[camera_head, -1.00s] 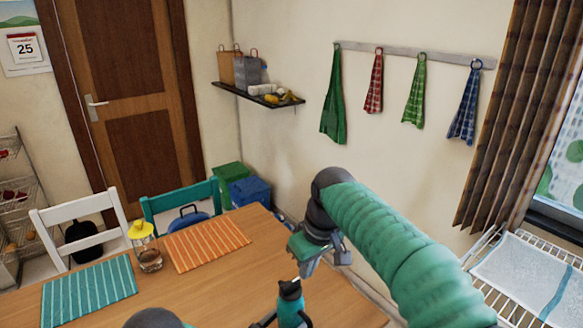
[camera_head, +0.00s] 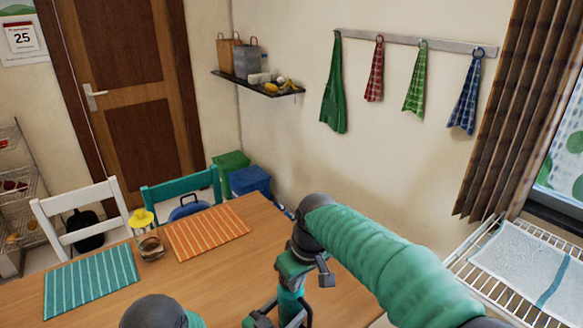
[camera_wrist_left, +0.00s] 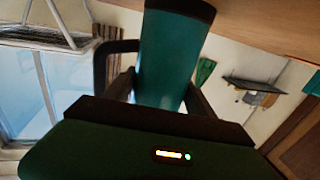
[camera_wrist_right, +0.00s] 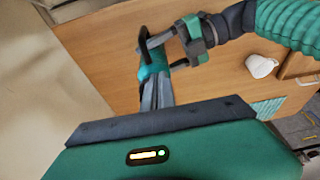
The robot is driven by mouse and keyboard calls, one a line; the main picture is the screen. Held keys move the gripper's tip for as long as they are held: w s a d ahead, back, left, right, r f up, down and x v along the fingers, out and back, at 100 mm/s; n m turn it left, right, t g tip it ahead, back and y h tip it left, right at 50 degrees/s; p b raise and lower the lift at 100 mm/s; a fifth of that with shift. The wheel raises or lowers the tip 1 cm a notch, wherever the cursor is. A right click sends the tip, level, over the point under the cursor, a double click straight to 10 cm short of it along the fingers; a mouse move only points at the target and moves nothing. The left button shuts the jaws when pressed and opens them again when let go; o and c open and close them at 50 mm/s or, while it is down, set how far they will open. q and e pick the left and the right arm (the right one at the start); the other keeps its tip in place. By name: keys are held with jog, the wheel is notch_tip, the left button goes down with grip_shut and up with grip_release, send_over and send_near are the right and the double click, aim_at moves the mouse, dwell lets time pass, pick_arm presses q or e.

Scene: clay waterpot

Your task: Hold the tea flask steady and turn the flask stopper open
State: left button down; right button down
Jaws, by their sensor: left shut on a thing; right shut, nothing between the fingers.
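The teal tea flask (camera_head: 288,307) stands upright at the bottom of the head view, its lower part cut off. My left gripper (camera_wrist_left: 165,85) is shut on the flask body, with a finger on either side; it also shows in the right wrist view (camera_wrist_right: 170,55). My right gripper (camera_head: 294,286) is shut and empty, pointing down at the flask top. In the right wrist view its fingers (camera_wrist_right: 156,88) overlap the teal flask (camera_wrist_right: 152,68). The stopper is hidden behind my right gripper, so I cannot tell whether they touch.
A glass jar with a yellow lid (camera_head: 150,243) stands on the wooden table (camera_head: 215,285) between an orange striped mat (camera_head: 207,232) and a teal striped mat (camera_head: 90,281). A white mug (camera_wrist_right: 260,66) shows in the right wrist view. A wire rack (camera_head: 490,285) is at the right.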

jog(key=shift+w+a, duration=0.15)
jog(key=shift+w, duration=0.45)
dwell(0.7)
jog(key=shift+w+d, duration=0.2)
jog(key=shift+d, duration=0.4)
jog(key=shift+w+d, duration=0.35)
jog(key=shift+w+d, duration=0.1)
jog(key=shift+w, duration=0.05)
dwell(0.4)
jog(key=w+v, duration=0.1)
jog(key=v, duration=0.5)
dwell(0.5)
jog(key=shift+s+r, duration=0.15)
